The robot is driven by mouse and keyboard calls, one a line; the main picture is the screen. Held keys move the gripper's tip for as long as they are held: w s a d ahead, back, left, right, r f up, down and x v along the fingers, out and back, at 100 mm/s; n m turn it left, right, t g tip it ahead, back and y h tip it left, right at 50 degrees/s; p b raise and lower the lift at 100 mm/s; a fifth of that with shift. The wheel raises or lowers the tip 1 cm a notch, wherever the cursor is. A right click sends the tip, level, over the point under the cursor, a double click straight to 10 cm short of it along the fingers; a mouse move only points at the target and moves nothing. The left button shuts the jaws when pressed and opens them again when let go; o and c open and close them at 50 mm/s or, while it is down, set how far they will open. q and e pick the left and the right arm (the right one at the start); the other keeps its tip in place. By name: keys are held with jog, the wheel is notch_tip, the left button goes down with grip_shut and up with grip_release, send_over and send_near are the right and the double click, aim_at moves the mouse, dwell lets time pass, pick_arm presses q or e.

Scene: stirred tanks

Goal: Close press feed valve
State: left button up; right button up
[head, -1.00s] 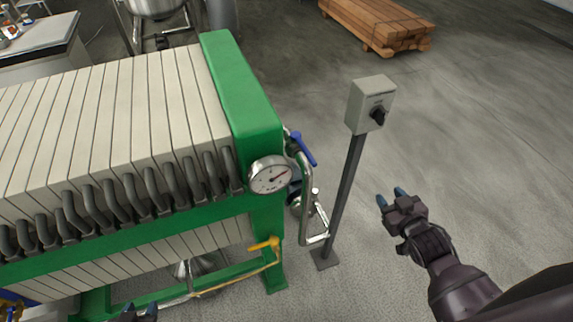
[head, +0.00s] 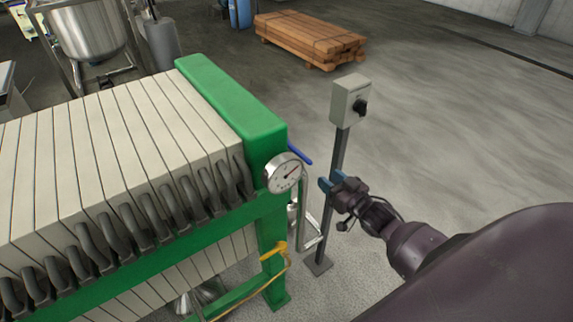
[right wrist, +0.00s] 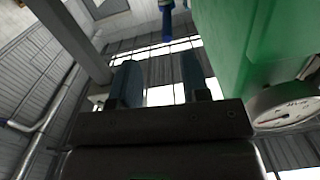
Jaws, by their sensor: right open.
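A valve with a blue lever handle (head: 299,153) sits behind the round gauge (head: 284,173) at the end of the green filter press frame (head: 235,110). Most of the valve body is hidden by the gauge and frame. My right gripper (head: 328,184) is open and empty, right of and slightly below the blue handle, apart from it. In the right wrist view the blue handle (right wrist: 166,22) shows beyond the open fingers (right wrist: 159,85), near the top. A second, yellow handle (head: 273,250) is lower on the press. My left gripper is out of view.
A grey switch box (head: 350,100) on a post (head: 337,160) stands right behind my right gripper. Bent steel pipe (head: 305,220) runs beside the press. Stacked timber (head: 310,38) lies farther back. The floor to the right is open.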

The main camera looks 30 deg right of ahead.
aim_at(304, 156)
jog(key=shift+m+y, duration=0.3)
jog(key=shift+m, duration=0.3)
jog(key=w, duration=0.3)
jog(key=w+a, duration=0.1)
jog(key=w, duration=0.3)
jog(key=w+b, duration=0.1)
jog(key=w, duration=0.2)
jog(key=shift+w+a+r, duration=0.25)
jog(key=shift+w+a, duration=0.1)
jog(key=shift+a, duration=0.05)
grip_shut()
